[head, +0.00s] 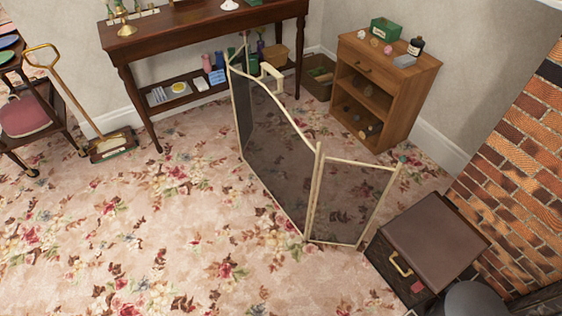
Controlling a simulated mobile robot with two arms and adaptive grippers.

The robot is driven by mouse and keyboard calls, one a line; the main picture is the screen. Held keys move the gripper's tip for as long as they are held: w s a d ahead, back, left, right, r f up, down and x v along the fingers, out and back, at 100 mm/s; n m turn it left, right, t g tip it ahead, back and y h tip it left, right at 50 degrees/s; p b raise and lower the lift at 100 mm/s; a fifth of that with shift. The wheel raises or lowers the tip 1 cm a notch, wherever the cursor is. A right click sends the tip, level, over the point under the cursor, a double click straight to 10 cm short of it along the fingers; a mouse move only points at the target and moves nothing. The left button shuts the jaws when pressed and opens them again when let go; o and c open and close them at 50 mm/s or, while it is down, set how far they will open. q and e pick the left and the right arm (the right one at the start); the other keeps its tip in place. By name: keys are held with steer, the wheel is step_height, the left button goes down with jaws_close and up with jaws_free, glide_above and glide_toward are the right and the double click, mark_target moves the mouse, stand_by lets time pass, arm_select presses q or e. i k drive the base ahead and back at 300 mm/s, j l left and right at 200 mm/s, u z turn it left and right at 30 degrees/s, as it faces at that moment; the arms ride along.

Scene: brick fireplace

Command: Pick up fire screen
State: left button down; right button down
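The fire screen (285,160) stands upright on the floral carpet near the middle of the head view. It has dark mesh panels in a pale gold frame, folded at an angle, with a pale handle at the top of the large panel. A smaller panel (347,200) angles off to the right, its right edge close to a dark box. Neither of my grippers shows in this view.
A dark wooden side table (190,40) and a wooden cabinet (385,85) stand behind the screen. A dark box (435,240) with a brass handle is at the lower right, beside the brick wall (520,170). A carpet sweeper (108,145) and a trolley are at left. The carpet (130,230) at lower left is clear.

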mark_target(273, 146)
steer(key=j+z, duration=0.1)
steer(key=z, duration=0.4)
steer(key=i+j+z, duration=0.1)
steer(key=z, duration=0.4)
steer(key=j+z, duration=0.3)
steer(key=j, duration=0.5)
steer(key=j+z, duration=0.35)
steer(key=j, duration=0.45)
steer(key=k+j+z, duration=0.1)
steer(key=j+z, duration=0.2)
steer(key=j, duration=0.45)
steer(key=k+j, duration=0.25)
steer(key=k, duration=0.15)
steer(key=k+j, duration=0.2)
steer(key=k, duration=0.2)
steer(key=k+j, duration=0.25)
steer(key=k, duration=0.2)
